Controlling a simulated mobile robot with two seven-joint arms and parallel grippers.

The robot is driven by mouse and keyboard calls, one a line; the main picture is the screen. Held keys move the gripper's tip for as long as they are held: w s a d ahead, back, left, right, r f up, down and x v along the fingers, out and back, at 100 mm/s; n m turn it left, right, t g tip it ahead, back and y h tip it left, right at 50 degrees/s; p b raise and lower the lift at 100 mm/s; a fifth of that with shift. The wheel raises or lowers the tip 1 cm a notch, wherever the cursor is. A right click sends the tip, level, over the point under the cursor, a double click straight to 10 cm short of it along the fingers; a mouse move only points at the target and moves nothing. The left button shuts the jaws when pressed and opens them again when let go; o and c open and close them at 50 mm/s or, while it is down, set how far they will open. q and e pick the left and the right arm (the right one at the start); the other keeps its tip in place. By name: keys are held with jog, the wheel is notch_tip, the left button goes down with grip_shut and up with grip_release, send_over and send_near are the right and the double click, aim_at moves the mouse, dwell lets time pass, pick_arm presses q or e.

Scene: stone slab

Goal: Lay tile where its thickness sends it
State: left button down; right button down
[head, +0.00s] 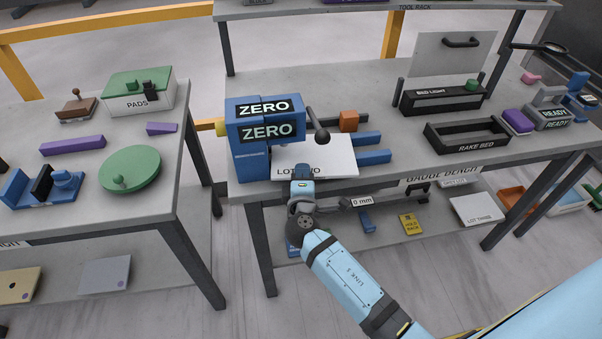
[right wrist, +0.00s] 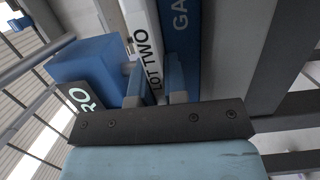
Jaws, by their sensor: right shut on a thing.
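The white tile marked LOT TWO (head: 330,160) lies flat at the blue gauge (head: 252,158), partly hidden behind the gauge body. The gauge's two signs (head: 266,131) read ZERO. My right gripper (head: 302,178) is shut on the tile's front edge. In the right wrist view, the tile (right wrist: 143,32) sits between the two fingers (right wrist: 156,88), beside the blue gauge base (right wrist: 181,35). On the lower shelf lies a white tile marked LOT THREE (head: 474,208). The black RAKE BED tray (head: 480,146) stands right on the bench. My left gripper is not in view.
The gauge's black-knobbed lever (head: 318,129) rises close above the tile, with an orange block (head: 348,121) behind. A BED LIGHT unit (head: 440,98) and READY stand (head: 553,117) stand right. A separate left table (head: 110,200) holds a green disc (head: 129,169).

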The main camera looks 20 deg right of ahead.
aim_at(351, 166)
jog(key=shift+s+d, duration=0.2)
jog(key=shift+d, duration=0.6)
jog(key=shift+s+d, duration=0.15)
jog(key=shift+d, duration=0.6)
jog(key=shift+s+d, duration=0.2)
jog(key=shift+d, duration=0.6)
jog(key=shift+s+d+r, duration=0.1)
jog(key=shift+s+d, duration=0.2)
jog(key=shift+d, duration=1)
jog(key=shift+s+d, duration=0.3)
jog(key=shift+d, duration=0.95)
jog(key=shift+s+d+r, duration=0.1)
jog(key=shift+s+d, duration=0.2)
jog(key=shift+d, duration=1)
jog(key=c, duration=1.1)
grip_release()
jog(key=shift+s+a+f, duration=0.1)
jog(key=b+v, duration=0.2)
jog(key=v, duration=1.1)
jog(key=shift+s, duration=0.3)
